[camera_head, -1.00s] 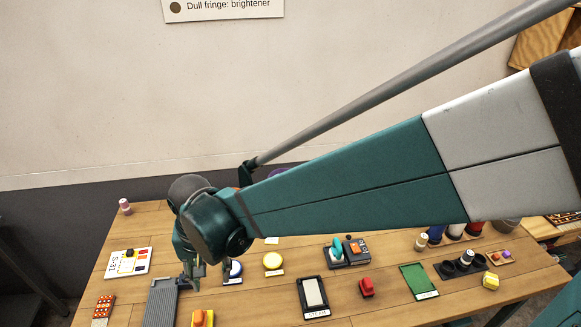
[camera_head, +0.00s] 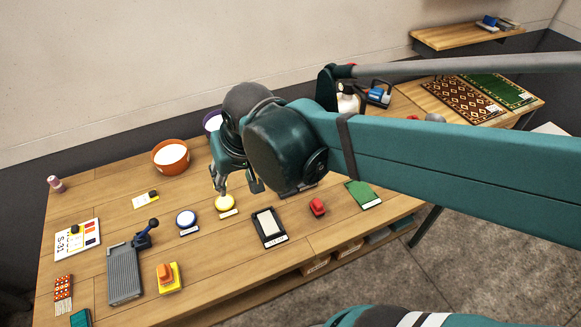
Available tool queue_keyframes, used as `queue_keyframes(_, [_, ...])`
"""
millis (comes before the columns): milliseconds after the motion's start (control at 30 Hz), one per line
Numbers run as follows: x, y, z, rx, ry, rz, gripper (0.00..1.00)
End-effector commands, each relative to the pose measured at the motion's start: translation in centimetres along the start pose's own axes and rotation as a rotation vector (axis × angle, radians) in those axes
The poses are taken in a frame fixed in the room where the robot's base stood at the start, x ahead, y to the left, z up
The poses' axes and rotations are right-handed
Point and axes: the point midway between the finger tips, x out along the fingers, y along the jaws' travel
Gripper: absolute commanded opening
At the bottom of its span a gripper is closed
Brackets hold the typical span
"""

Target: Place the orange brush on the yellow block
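The orange brush (camera_head: 164,270) sits at the lower left of the table, on top of the flat yellow block (camera_head: 172,286). The block's edges show around the brush. My gripper (camera_head: 237,188) is well up and to the right of them, pointing down by a round yellow pad. Its fingers are spread apart, with nothing seen between them, so it looks open and empty. My arm crosses the picture from the right and hides part of the table behind it.
A grey ribbed board (camera_head: 124,275) lies left of the block. A blue round pad (camera_head: 186,218), the round yellow pad (camera_head: 225,202), a framed white pad (camera_head: 269,226) and a red brush-like item (camera_head: 317,207) stand nearby. An orange bowl (camera_head: 171,157) is behind.

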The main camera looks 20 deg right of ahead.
Motion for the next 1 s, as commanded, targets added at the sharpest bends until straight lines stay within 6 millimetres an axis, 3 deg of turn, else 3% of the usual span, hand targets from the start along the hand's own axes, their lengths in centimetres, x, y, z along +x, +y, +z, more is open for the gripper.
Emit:
queue_keyframes(200, [-2.0,4.2,0.8,-0.002,0.072,0.019,0.39])
queue_keyframes(600, [-4.9,10.5,2.9,-0.021,0.195,0.075,0.39])
queue_keyframes(1000, [-5.8,12.4,3.7,-0.032,0.237,0.102,0.39])
